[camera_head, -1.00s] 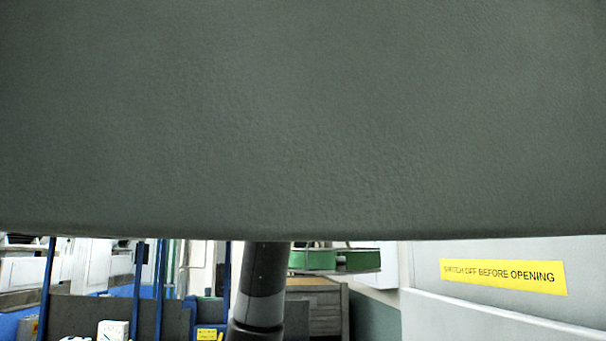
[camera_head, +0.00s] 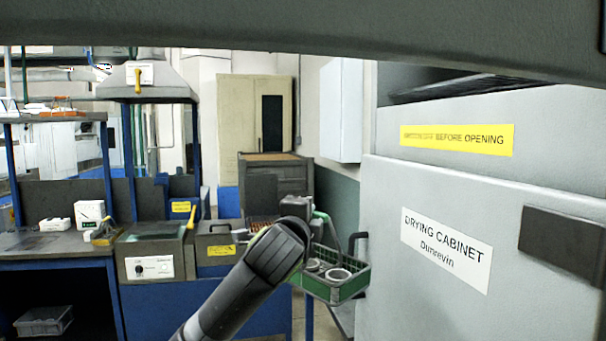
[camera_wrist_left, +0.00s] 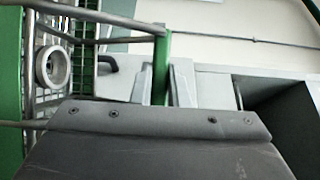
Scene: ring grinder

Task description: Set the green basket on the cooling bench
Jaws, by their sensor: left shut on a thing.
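The green basket (camera_head: 349,290) hangs in the air in the middle of the head view, left of the drying cabinet. It holds pale grey rings (camera_head: 338,274). My left gripper (camera_head: 318,217) is at the basket's upper end, partly hidden behind my wrist. In the left wrist view, its jaws (camera_wrist_left: 172,84) are shut on a green upright part of the basket (camera_wrist_left: 162,62). The basket's wire side and one ring (camera_wrist_left: 53,67) show at the left there. My right gripper is not in view. I cannot tell which surface is the cooling bench.
The drying cabinet (camera_head: 445,205) stands close on the right, with a dark handle-like block (camera_head: 565,245). A blue-framed workbench (camera_head: 60,258) with boxes and machines fills the left. A wood-topped unit (camera_head: 270,157) stands behind. A dark grey panel (camera_head: 300,32) crosses the top of the view.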

